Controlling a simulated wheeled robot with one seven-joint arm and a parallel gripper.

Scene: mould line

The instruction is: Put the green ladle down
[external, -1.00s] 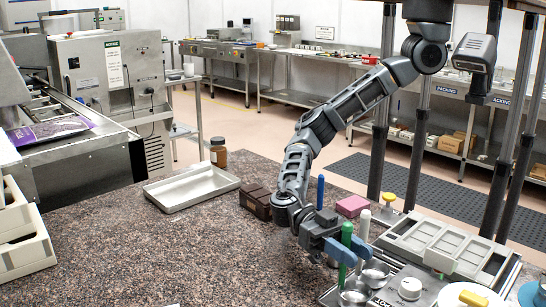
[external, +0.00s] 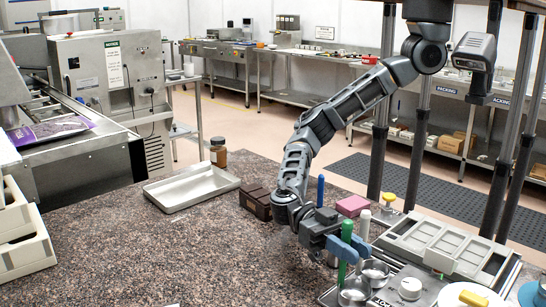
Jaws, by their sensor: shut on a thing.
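The green ladle (external: 347,231) stands upright at the front right of the speckled counter, with its handle up. My gripper (external: 348,247), with blue fingers, is shut on the handle below its top. A metal bowl (external: 354,294) is at the foot of the handle, over or on a steel unit (external: 385,295). I cannot tell whether the ladle's bowl rests on the unit.
A white-handled tool (external: 364,226) and another metal bowl (external: 374,272) are close to the right. A blue handle (external: 320,191), pink block (external: 352,206) and brown box (external: 256,201) stand behind. A pale mould (external: 445,246) lies right. The counter's left middle is clear.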

